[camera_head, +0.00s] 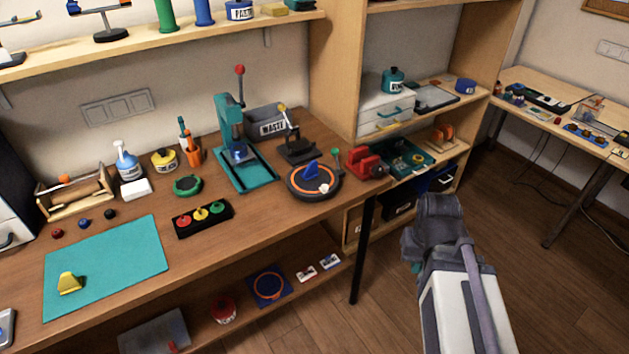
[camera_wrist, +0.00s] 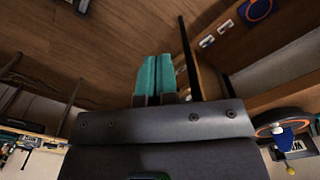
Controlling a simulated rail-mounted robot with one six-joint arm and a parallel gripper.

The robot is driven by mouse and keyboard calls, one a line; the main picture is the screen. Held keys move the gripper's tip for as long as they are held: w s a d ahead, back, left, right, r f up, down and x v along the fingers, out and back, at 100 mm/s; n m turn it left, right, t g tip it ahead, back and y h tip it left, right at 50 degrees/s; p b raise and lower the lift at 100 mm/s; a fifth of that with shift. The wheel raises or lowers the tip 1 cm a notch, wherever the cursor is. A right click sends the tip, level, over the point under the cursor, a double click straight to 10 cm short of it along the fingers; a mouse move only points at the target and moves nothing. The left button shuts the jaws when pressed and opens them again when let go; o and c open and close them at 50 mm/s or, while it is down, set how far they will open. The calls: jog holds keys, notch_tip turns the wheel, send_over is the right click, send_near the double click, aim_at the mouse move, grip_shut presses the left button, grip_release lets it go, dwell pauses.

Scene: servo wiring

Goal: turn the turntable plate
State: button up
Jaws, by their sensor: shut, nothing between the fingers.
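The turntable plate (camera_head: 301,187) is a dark round disc with an orange ring, on the workbench near its right end. A blue wedge-shaped piece (camera_head: 311,171) stands on it, and a small white piece lies near its front right edge. The turntable plate also shows at the right of the wrist view (camera_wrist: 280,117), partly cut off. My gripper (camera_wrist: 155,60) has two teal fingers side by side, shut and empty, over the floor. In the head view my arm is right of the bench, well apart from the plate, and the fingertips are mostly hidden there.
A red vise (camera_head: 364,165) stands right of the plate, with a small green-topped lever between them. A teal press (camera_head: 236,150) and a black stand (camera_head: 296,146) are behind and left. A black bench leg (camera_head: 362,250) stands between my arm and the lower shelf. Floor around my arm is clear.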

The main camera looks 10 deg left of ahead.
aim_at(325, 186)
jog(key=shift+o, duration=1.4)
jog(key=shift+n, duration=0.4)
jog(key=a+r+p, duration=0.1)
jog(key=w+r+p, duration=0.1)
jog(key=a+r+p, duration=0.1)
jog(key=shift+w+a, duration=0.3)
jog(key=o, duration=0.3)
jog(key=w+a+r+n+p, duration=0.1)
jog(key=w+a+r+p, duration=0.1)
jog(key=w+a, duration=0.1)
jog(key=w+a+r+n+p, duration=0.1)
jog(key=w+a+r+p, duration=0.1)
jog(key=w+a, duration=0.2)
jog(key=w+a+r+n+p, duration=0.1)
jog(key=w+a+r+p, duration=0.1)
jog(key=w, duration=0.3)
jog(key=shift+a, duration=0.85)
jog(key=shift+o, duration=1.4)
jog(key=w+a+r+n+p, duration=0.2)
jog(key=w+a+n, duration=0.3)
jog(key=w+a, duration=0.5)
jog(key=shift+a, duration=0.15)
jog(key=f+n+b, duration=0.1)
jog(key=f+b, duration=0.6)
jog(key=f+n+b, duration=0.1)
jog(key=f+b, duration=0.3)
jog(key=shift+w+f+n+b, duration=0.3)
jog(key=shift+w+f+b, duration=0.05)
jog(key=shift+r, duration=0.1)
jog(key=shift+c, duration=0.5)
